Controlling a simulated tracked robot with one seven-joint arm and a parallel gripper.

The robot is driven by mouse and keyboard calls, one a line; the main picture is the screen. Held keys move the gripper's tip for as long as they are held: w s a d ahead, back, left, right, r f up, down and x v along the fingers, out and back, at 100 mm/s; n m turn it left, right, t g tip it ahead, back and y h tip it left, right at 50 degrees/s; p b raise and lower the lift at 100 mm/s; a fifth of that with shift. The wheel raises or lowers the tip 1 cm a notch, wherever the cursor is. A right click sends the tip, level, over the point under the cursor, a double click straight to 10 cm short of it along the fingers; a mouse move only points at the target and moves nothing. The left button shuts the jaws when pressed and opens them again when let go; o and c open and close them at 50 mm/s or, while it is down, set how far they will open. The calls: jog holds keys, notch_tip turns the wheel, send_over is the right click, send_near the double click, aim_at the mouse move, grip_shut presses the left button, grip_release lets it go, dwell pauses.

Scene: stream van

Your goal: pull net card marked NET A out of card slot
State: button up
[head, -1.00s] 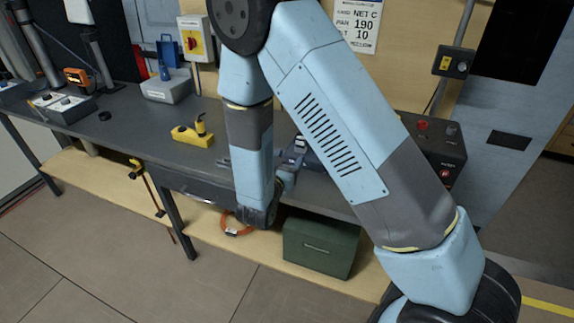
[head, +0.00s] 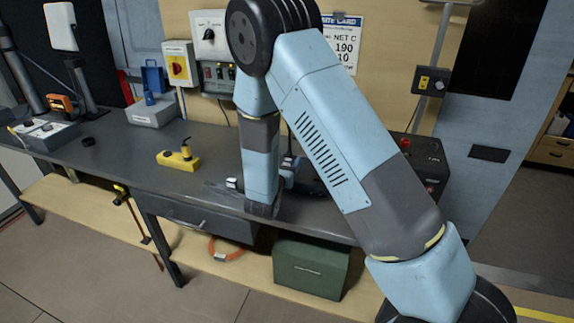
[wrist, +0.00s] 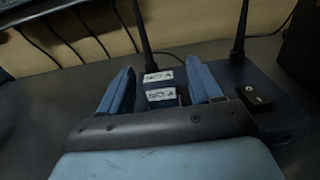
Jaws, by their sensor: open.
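My gripper (wrist: 160,88) is open in the wrist view, with one blue finger on each side of the labelled parts. Two white labels sit one above the other between the fingers, and both seem to read NET A. The lower label is on a blocky piece that I take to be the net card (wrist: 161,102). The upper label (wrist: 158,76) is on the dark blue unit (wrist: 232,75) behind it. The fingers appear apart from the card. The card slot itself is hidden. In the head view my arm covers most of the unit and my gripper.
Two black antennas rise from the unit, and a black switch (wrist: 256,96) sits to the right. In the head view a yellow tool (head: 180,158) lies left on the grey bench (head: 120,145). A black box (head: 422,165) with red buttons stands right.

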aim_at(287, 159)
jog(key=shift+c, duration=0.2)
jog(key=c, duration=1.1)
jog(key=shift+c, duration=0.2)
jog(key=shift+r, duration=1.55)
jog(key=shift+r, duration=1.4)
